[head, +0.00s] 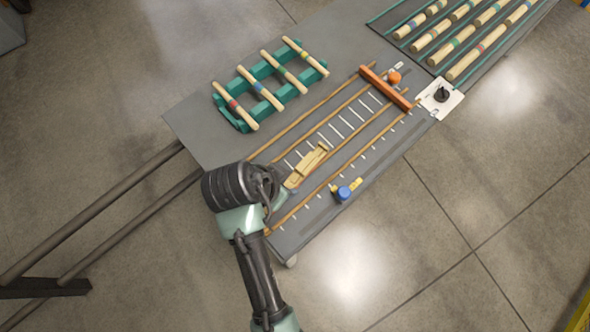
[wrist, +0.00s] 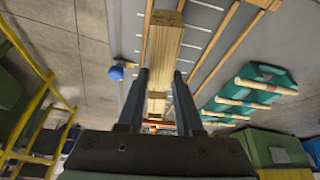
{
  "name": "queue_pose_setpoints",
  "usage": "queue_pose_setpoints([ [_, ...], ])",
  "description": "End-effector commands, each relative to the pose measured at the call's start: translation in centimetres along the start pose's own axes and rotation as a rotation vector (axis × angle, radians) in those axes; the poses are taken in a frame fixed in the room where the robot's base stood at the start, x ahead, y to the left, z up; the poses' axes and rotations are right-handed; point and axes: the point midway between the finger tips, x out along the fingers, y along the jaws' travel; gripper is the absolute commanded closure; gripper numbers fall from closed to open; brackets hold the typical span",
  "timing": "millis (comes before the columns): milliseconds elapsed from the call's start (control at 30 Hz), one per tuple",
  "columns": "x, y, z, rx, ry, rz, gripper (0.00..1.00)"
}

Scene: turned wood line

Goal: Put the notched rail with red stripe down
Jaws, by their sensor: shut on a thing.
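The notched rail (head: 308,163) is a pale wood piece, held over the grey table (head: 205,130) among wooden guide strips. I cannot make out its red stripe. In the wrist view the rail (wrist: 164,45) runs between the two fingers of my gripper (wrist: 160,85), away from the palm. My gripper (head: 277,188) is shut on it near its lower left end in the head view; the fingers are partly hidden there by the wrist. Whether the rail touches the table I cannot tell.
A green rack (head: 270,69) holding several striped dowels stands behind. An orange bar (head: 385,87) crosses the guide strips, with an orange ball (head: 394,78) beside it. A blue knob (head: 343,193) sits near the front edge. More striped rods lie on a dark mat (head: 389,19) at upper right.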

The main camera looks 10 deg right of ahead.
Motion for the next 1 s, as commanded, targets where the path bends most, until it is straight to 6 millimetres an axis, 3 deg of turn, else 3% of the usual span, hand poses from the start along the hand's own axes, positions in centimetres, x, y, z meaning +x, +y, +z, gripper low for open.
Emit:
queue_pose_setpoints([
  [167,-0.3,0.1,0.0,0.105,-0.001,0.045,1.00],
  [400,3.6,0.2,1.6,0.115,-0.003,0.051,1.00],
  [800,7.9,0.2,3.4,0.115,-0.002,0.048,1.00],
  [1000,8.6,0.1,3.7,0.115,-0.001,0.045,1.00],
])
